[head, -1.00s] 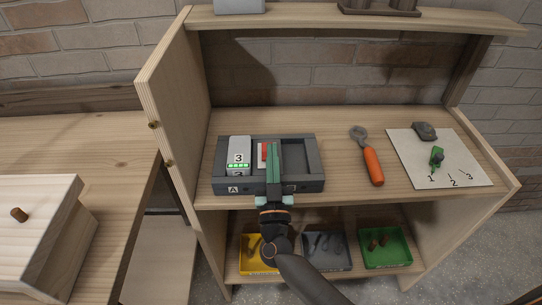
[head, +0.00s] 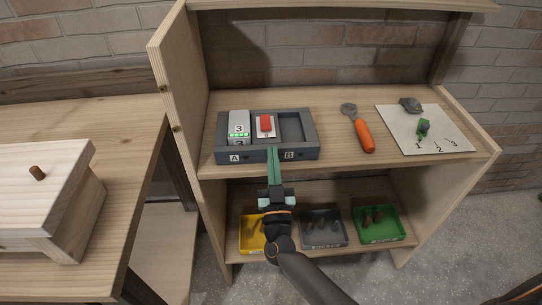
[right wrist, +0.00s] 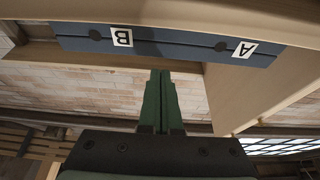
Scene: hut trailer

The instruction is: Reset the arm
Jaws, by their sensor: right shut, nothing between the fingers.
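My right gripper (head: 273,152) is shut and empty, its green fingers pointing up in front of the grey tray's front edge in the head view. In the right wrist view its fingers (right wrist: 160,75) are together, with the tray front and its labels A and B (right wrist: 120,37) beyond them. The grey tray (head: 202,148) stands on the shelf's upper board. It holds a white block marked 3 with green lights (head: 238,125) at the left and a red and white piece (head: 265,123) in the middle. The right part looks empty. My left gripper is not in view.
An orange-handled tool (head: 364,135) lies right of the tray. A numbered sheet (head: 445,125) carries a grey object (head: 411,104) and a green piece (head: 423,128). Yellow (head: 246,241), grey (head: 322,241) and green (head: 381,236) bins stand on the lower board. A wooden box (head: 40,190) is at left.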

